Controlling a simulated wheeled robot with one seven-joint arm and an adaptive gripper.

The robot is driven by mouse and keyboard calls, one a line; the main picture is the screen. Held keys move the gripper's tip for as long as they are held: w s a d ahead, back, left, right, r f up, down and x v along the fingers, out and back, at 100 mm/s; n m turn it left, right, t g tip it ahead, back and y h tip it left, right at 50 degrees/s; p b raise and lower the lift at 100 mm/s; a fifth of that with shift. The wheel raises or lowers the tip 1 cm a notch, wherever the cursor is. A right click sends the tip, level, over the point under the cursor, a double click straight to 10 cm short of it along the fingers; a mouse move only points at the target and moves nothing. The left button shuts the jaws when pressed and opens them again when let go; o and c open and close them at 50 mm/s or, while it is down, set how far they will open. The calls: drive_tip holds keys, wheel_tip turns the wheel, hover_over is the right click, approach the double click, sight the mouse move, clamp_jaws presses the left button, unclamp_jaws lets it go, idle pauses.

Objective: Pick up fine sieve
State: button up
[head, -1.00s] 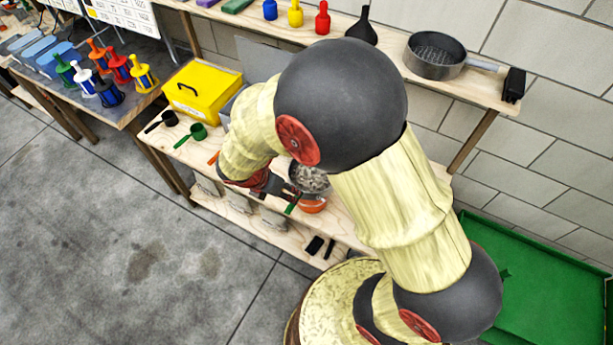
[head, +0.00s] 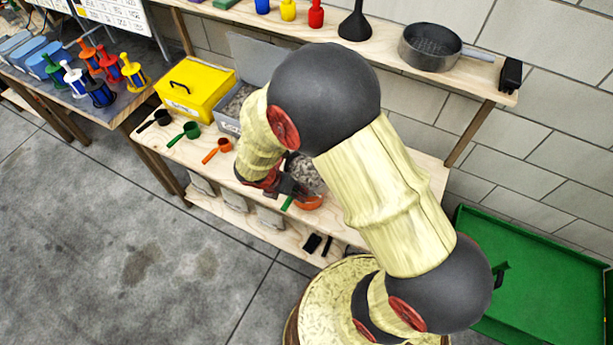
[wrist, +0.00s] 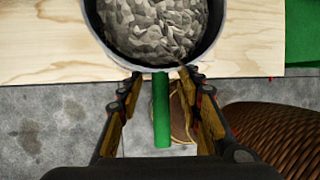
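A round grey-rimmed vessel with a green handle, which looks like the sieve, is full of grey gravel-like pieces on the bench in the head view (head: 306,172). In the wrist view, its rim (wrist: 92,28) is at the top. Its green handle (wrist: 161,112) points toward me between my fingers. My gripper (wrist: 161,82) is open, with one finger on each side of the handle and gaps on both sides. In the head view, my gripper (head: 292,190) is at the bench's front edge, and my arm partly hides the vessel. I cannot tell the mesh size.
Orange (head: 222,147), green (head: 190,130) and black scoops (head: 160,117) lie to the left, near a yellow box (head: 196,88). A green bin (head: 560,300) stands at right.

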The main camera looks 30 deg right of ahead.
drive_tip(key=shift+c, duration=0.8)
drive_tip(key=c, duration=0.7)
clamp_jaws()
drive_tip(key=shift+r, duration=0.15)
